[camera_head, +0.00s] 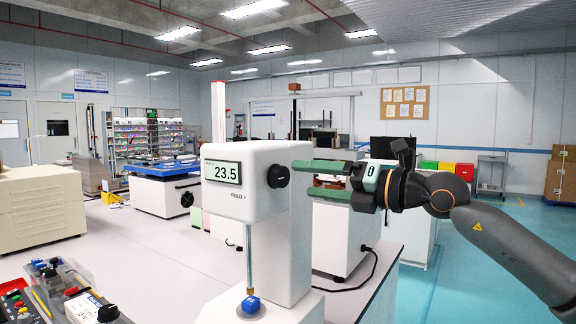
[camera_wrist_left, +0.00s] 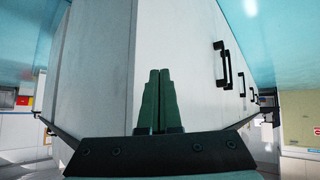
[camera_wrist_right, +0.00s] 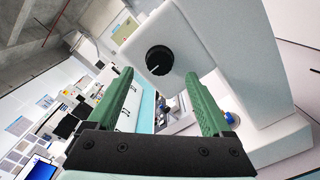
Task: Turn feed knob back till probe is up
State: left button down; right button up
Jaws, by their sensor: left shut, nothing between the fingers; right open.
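The white tester (camera_head: 290,225) stands on the table with a display reading 23.5. Its black feed knob (camera_head: 278,176) is on the side facing my right gripper (camera_head: 302,178). The thin probe (camera_head: 249,255) hangs from the tester head, its lower end at the blue block (camera_head: 250,304); I cannot tell how far it enters. My right gripper is open and empty, its fingers pointing at the knob, just short of it. In the right wrist view the knob (camera_wrist_right: 159,60) shows beyond and between the fingertips, with a white pointer line. My left gripper (camera_wrist_left: 159,73) is shut and empty, by a pale cabinet.
Small tools and a tray of parts (camera_head: 60,295) lie at the table's front left. A black cable (camera_head: 365,270) runs behind the tester. A pale cabinet with black handles (camera_wrist_left: 222,65) fills much of the left wrist view.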

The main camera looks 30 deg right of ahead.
aim_at(285, 177)
jog(key=p+x, duration=0.1)
jog(key=x, duration=0.4)
jog(key=shift+w+a+p, duration=0.15)
jog(key=shift+w+p, duration=0.2)
grip_shut()
dwell(0.4)
